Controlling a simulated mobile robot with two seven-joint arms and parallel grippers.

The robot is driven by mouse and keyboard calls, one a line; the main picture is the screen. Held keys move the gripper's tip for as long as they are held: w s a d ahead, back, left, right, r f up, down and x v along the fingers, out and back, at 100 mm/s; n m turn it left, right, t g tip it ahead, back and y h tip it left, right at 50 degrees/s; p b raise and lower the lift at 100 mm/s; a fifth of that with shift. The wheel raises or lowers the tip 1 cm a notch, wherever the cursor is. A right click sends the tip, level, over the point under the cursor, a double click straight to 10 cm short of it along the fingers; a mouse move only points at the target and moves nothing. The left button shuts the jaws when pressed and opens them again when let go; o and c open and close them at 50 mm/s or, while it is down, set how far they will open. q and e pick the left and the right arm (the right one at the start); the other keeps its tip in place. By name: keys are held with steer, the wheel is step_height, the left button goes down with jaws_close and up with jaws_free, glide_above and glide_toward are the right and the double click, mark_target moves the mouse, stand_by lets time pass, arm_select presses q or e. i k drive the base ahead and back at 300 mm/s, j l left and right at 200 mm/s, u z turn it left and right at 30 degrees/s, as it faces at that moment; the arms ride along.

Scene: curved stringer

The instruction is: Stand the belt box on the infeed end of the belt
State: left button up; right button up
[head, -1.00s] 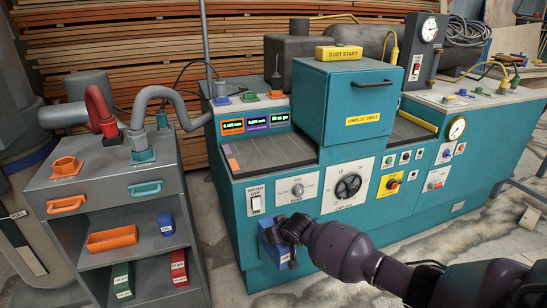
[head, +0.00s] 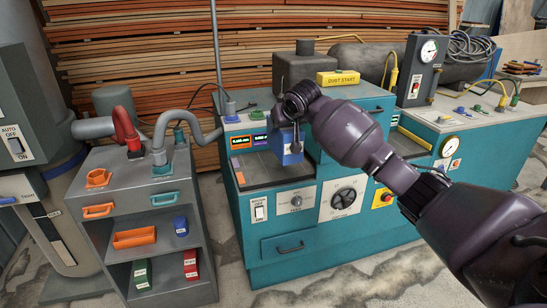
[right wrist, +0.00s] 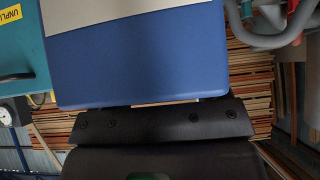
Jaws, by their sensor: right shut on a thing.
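The belt box (head: 290,152) is blue and hangs from my right gripper (head: 294,132). In the head view it shows in front of the far part of the dark belt (head: 256,176) on the teal machine. I cannot tell whether it touches the belt. The right wrist view shows the blue box (right wrist: 140,62) close up, with a pale band along its top, held at the dark jaw. The belt's left end, with small orange and purple labels, is uncovered. My left gripper is out of view.
The teal hood (head: 352,125) stands right of the box, partly behind my right arm. Small display screens sit behind the belt. A grey cart (head: 133,190) on the left carries hoses and an orange fitting (head: 98,178). Its shelves hold an orange tray (head: 136,237) and small boxes.

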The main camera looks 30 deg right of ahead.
mark_target(263, 166)
steer(key=i+l, duration=0.15)
steer(key=i, duration=0.3)
steer(key=i+l, duration=0.15)
steer(key=i, duration=0.3)
